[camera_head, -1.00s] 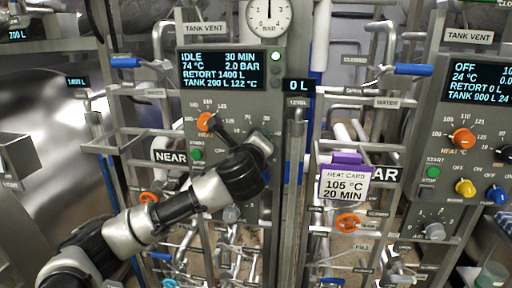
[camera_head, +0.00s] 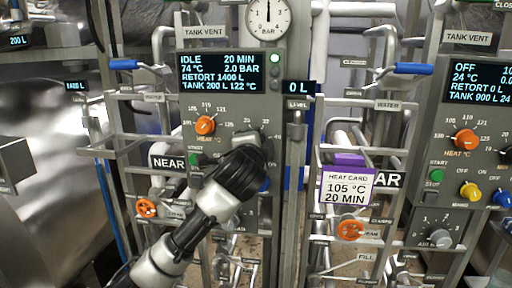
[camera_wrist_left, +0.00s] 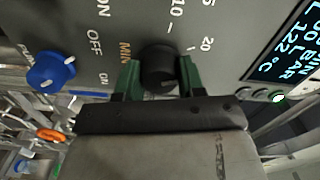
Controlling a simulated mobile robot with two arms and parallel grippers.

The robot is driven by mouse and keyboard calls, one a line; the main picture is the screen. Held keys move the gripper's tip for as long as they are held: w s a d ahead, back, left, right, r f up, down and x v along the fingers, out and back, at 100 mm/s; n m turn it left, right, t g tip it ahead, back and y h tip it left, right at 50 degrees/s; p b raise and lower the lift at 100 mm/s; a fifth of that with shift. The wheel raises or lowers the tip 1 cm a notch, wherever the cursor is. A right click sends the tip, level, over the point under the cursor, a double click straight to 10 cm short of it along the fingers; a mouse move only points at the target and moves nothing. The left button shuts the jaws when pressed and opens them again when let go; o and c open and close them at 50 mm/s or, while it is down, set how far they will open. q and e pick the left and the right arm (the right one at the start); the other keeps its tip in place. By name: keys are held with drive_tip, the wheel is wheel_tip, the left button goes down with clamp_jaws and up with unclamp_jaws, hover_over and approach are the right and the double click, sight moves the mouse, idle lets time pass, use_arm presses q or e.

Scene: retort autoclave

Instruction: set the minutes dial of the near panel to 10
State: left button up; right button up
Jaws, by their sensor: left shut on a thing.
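The near panel (camera_head: 186,112) is a grey box marked NEAR below it. Its display (camera_head: 221,72) reads IDLE, 20 MIN, 74 °C, 2.0 BAR. The minutes dial (camera_wrist_left: 158,66) is a black knob beside the MIN label in the left wrist view, with printed marks including 10 and 20. My left gripper (camera_wrist_left: 158,78) is shut on this dial, one green finger on each side. In the head view my left gripper (camera_head: 249,142) and wrist cover most of the dial, and its pointer is hard to make out. My right gripper is out of view.
An orange heat knob (camera_head: 205,125) sits left of the dial. A purple-edged heat card (camera_head: 347,185) reads 105 °C, 20 MIN. Pipes and valves crowd the front.

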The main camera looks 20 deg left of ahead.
use_arm(q)
drive_tip(key=n+b, duration=0.1)
drive_tip(key=n, duration=0.5)
drive_tip(key=shift+f+n, duration=0.1)
drive_tip(key=shift+n, duration=0.2)
drive_tip(key=n, duration=0.5)
drive_tip(key=shift+a+n, duration=0.1)
drive_tip(key=shift+n, duration=0.3)
drive_tip(key=o, duration=0.9)
drive_tip(key=shift+o, duration=0.2)
drive_tip(key=shift+s, duration=0.15)
drive_tip(key=b+v, duration=0.4)
drive_tip(key=v, duration=0.6)
drive_tip(key=shift+s, duration=0.25)
